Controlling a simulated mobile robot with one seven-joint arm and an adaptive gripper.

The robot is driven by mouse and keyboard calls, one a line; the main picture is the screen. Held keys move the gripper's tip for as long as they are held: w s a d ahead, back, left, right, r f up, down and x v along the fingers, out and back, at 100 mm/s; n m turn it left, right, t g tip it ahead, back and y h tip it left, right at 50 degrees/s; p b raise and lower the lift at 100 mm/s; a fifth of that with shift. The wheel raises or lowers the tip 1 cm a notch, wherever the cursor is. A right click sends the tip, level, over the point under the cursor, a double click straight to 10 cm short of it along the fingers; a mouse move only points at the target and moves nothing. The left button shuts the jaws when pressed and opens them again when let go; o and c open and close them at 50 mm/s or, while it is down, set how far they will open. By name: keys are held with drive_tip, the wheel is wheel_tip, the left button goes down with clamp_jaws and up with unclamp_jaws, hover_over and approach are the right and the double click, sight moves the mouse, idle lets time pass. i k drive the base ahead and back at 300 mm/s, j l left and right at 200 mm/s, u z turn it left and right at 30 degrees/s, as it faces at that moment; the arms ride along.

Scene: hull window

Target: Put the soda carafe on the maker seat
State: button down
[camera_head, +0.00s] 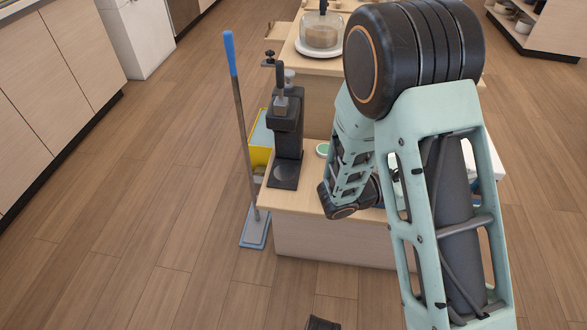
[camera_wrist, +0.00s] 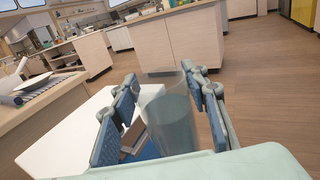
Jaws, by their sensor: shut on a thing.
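The soda carafe (camera_wrist: 168,118) is a translucent grey vessel in the wrist view. My gripper (camera_wrist: 159,75) is shut on it, with one padded finger on each side. In the head view my arm hides the carafe and the gripper fingers. The soda maker (camera_head: 287,125) is a tall dark machine at the left end of the wooden counter. Its seat (camera_head: 284,183) is the flat dark base at its foot, and it looks empty. My wrist shows to the right of the maker. The maker cannot be made out in the wrist view.
A mop (camera_head: 236,100) with a blue handle stands left of the counter (camera_head: 330,240), beside a yellow bucket (camera_head: 260,150). A small green-topped round item (camera_head: 322,149) sits right of the maker. A domed cake stand (camera_head: 320,35) is behind. A white surface (camera_wrist: 70,140) lies left of the carafe.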

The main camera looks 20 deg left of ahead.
sight(285, 172)
drive_tip(key=j, duration=0.65)
drive_tip(key=i+j, duration=0.3)
drive_tip(key=i, duration=0.25)
